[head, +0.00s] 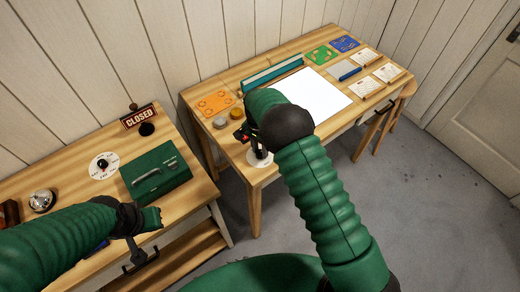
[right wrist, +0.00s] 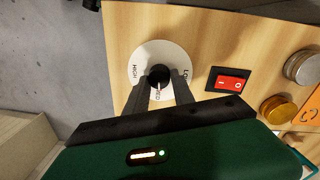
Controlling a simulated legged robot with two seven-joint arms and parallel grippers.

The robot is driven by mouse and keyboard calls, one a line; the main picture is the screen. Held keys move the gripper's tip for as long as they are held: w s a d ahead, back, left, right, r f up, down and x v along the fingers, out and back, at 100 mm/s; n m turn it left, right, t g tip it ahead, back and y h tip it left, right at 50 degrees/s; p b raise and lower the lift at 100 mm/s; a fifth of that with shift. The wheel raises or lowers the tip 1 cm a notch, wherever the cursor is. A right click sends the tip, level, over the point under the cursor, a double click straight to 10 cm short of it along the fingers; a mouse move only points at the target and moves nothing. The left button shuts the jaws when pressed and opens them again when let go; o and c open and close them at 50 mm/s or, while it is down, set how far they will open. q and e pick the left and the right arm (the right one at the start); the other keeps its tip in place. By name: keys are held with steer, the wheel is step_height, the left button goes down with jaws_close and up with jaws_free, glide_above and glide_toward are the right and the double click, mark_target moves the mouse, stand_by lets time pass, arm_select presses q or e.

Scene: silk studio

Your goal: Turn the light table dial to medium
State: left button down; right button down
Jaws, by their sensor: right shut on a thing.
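The light table's dial (right wrist: 172,53) is a white disc marked HIGH, LOW and MED with a black knob (right wrist: 159,74) at its centre. My right gripper (right wrist: 158,80) is shut on the knob, one finger on each side. A short pale mark shows between the fingers, on the side of the MED label; the fingers partly hide it. In the head view the dial (head: 260,158) sits at the table's near left corner, mostly behind my right arm. The lit white panel (head: 312,96) lies on the same table. My left gripper (head: 150,218) hangs over the left bench; its fingers are unclear.
A red rocker switch (right wrist: 231,80) sits close beside the dial, with round tins (right wrist: 301,67) beyond. The left bench holds a green box (head: 156,174), another dial (head: 104,165), a bell (head: 42,201) and a CLOSED sign (head: 138,116). Grey floor (head: 430,200) is clear at right.

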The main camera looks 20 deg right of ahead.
steer(key=shift+w+r+m, duration=0.2)
steer(key=shift+m, duration=0.5)
steer(key=c, duration=1.3)
jaws_free()
steer(key=shift+c, duration=0.2)
steer(key=shift+o, duration=1.3)
steer(key=shift+s+f, duration=0.1)
steer(key=shift+f, duration=0.05)
step_height(320, 180, up, 17)
steer(key=b, duration=0.1)
steer(key=shift+w+a+f+b, duration=0.15)
steer(key=shift+w+a+b, duration=0.1)
steer(key=shift+w+b, duration=0.15)
